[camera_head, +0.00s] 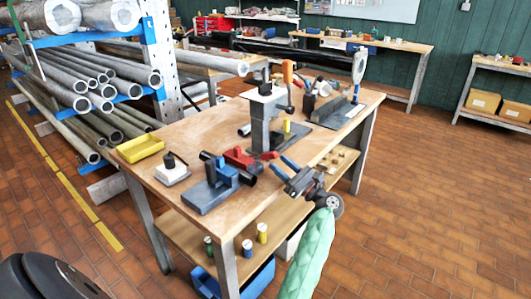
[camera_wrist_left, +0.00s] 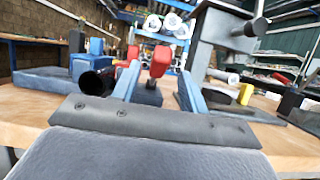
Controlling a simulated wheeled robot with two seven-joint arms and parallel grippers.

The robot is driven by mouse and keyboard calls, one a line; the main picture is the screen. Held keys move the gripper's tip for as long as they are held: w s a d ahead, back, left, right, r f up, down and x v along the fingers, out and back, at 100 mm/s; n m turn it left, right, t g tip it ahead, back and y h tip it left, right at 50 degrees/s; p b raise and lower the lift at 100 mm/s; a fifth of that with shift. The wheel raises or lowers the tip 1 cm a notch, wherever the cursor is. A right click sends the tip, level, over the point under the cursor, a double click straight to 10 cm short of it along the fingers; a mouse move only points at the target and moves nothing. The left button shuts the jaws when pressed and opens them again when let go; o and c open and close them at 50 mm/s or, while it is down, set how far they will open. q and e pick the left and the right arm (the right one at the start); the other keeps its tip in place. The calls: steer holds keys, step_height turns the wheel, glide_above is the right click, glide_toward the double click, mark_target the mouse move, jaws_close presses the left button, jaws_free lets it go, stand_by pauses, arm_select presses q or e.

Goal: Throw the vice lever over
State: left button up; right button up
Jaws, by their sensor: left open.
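A blue vice (camera_head: 222,172) on a grey-blue base stands on the workbench, with a black tube in it. It also shows in the left wrist view (camera_wrist_left: 96,47). Just behind it is a red body (camera_head: 240,158) with a red-gripped lever (camera_head: 269,155) pointing right. My left gripper (camera_head: 283,166) is open, its two blue fingers pointing at the lever's red end from the right. In the left wrist view the red grip (camera_wrist_left: 160,62) shows between the open fingers (camera_wrist_left: 158,85), near their tips. I cannot tell whether they touch it.
A tall grey post (camera_head: 262,125) with an orange handle stands right behind the gripper. A yellow tray (camera_head: 140,148) and a white block with a black knob (camera_head: 173,171) sit to the left. A pipe rack (camera_head: 157,60) stands beyond. The front right floor is clear.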

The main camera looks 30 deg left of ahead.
mark_target(265, 153)
arm_select(q)
steer(key=p+x, duration=0.2)
steer(key=x, duration=0.4)
steer(key=shift+a+r, duration=0.2)
steer(key=shift+a, duration=0.05)
steer(key=shift+w+a, duration=0.1)
steer(key=shift+a, duration=0.3)
arm_select(e)
steer(key=shift+g+h, duration=0.4)
steer(key=shift+h, duration=0.1)
steer(key=shift+s+d+r, duration=0.25)
steer(key=shift+d+r, duration=0.6)
steer(key=shift+s+d+r, duration=0.25)
steer(key=shift+d+r, duration=0.55)
arm_select(q)
steer(key=shift+r, duration=0.1)
jaws_close()
